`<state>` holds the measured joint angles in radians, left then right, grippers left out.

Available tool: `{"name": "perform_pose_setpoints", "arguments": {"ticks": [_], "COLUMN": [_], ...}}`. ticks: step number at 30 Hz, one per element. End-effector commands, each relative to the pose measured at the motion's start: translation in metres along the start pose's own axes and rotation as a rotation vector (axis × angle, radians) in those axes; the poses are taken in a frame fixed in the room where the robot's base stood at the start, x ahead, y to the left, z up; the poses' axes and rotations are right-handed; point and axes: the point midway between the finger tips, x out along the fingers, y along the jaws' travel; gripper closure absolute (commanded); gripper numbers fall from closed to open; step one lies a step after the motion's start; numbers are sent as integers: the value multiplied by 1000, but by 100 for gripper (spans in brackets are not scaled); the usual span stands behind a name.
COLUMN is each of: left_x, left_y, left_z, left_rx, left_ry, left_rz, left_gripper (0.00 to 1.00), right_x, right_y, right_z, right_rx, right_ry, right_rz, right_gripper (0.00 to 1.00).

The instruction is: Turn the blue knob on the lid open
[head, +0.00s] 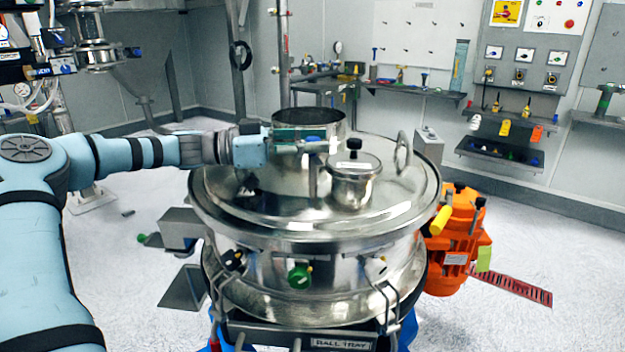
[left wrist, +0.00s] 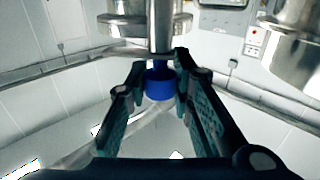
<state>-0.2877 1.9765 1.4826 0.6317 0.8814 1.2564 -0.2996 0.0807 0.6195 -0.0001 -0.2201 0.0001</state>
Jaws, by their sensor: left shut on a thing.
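The round steel lid (head: 270,219) of the sifter is in the middle of the head view. My left gripper (head: 318,144) reaches over it from the left, level with the upright steel cylinder on the lid. In the left wrist view, the blue knob (left wrist: 160,84) sits on a vertical steel stem between the fingers of my left gripper (left wrist: 160,68), which is shut on it. In the head view the knob (head: 313,139) is only a small blue patch, mostly hidden by the fingers. My right gripper is not in view.
A small lidded pot (head: 354,185) with a black knob and a ring handle (head: 403,153) stand on the lid to the right of my gripper. The upright steel cylinder (head: 308,122) is close by. An orange motor (head: 455,240) is at the sifter's right side.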

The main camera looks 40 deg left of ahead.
Motion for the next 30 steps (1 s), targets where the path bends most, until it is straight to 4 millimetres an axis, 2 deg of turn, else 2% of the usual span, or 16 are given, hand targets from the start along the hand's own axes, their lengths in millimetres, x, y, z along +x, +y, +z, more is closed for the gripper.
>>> {"name": "perform_pose_setpoints", "arguments": {"ticks": [4,15,30], "left_x": [2,2,2], "left_y": [-2,-2,1], "left_z": [-4,-9,-9], "left_rx": [4,7,14], "left_ry": [-8,5,10], "left_rz": [111,329,398], "left_gripper": [100,100,100], "right_x": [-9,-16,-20], "right_y": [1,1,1], "right_z": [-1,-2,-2], "right_rx": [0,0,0], "right_ry": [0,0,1], "right_rz": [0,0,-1], "right_gripper": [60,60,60]}}
